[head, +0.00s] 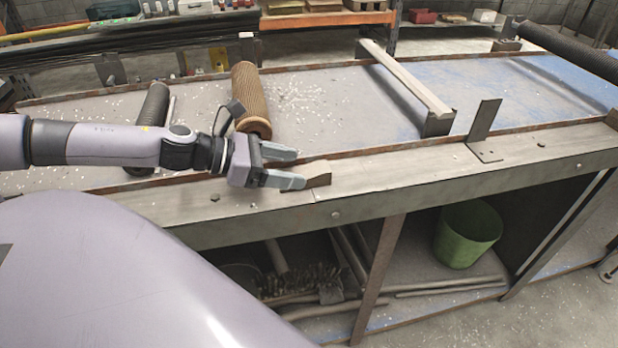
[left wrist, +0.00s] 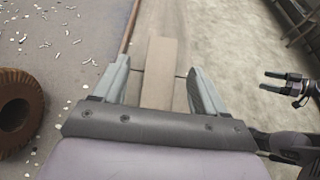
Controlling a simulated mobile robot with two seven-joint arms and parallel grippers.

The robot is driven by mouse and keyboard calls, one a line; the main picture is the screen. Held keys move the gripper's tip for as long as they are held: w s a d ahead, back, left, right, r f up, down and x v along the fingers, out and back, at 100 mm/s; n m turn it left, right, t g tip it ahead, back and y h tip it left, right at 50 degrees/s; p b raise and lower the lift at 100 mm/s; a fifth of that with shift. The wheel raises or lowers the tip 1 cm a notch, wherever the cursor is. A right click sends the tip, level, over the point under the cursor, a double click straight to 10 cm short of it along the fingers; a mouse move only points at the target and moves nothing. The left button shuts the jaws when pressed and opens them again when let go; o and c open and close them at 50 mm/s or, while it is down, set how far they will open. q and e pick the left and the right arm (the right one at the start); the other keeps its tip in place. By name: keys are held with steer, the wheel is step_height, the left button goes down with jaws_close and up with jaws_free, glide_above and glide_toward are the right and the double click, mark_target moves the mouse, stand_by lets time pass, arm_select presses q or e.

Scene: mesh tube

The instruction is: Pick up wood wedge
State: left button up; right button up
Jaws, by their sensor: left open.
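In the left wrist view the wedge (left wrist: 160,72) shows as a long pale block between the two spread fingers of my left gripper (left wrist: 157,74), with a gap on each side. My right gripper is outside the head view. What looks like its dark, slim fingers (left wrist: 277,83) shows small at the right edge of the left wrist view.
The bench (head: 420,170) has a raised rusty edge behind the ledge. A ribbed brown roller (head: 250,98) lies behind my left gripper, and its end (left wrist: 18,112) shows in the wrist view. An upright metal bracket (head: 484,125) stands to the right. A green bucket (head: 468,235) sits below.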

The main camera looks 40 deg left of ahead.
mark_target(308, 171)
arm_select(q)
steer(key=shift+w+d+f+b, duration=0.4)
steer(key=shift+w+b, duration=0.05)
steer(key=shift+b, duration=0.7)
steer(key=shift+r, duration=0.15)
steer(key=shift+w+d+f+p, duration=0.25)
steer(key=shift+w+d+p, duration=0.25)
steer(key=shift+p, duration=0.2)
steer(key=shift+w+d+p, duration=0.1)
steer(key=shift+w+p, duration=0.05)
steer(key=shift+p, duration=0.2)
steer(key=shift+w+d+f+p, duration=0.3)
steer(key=shift+w+p, duration=0.1)
steer(key=shift+p, duration=0.05)
steer(key=shift+w+d+f, duration=0.15)
steer(key=shift+d+f, duration=0.1)
steer(key=c, duration=1.1)
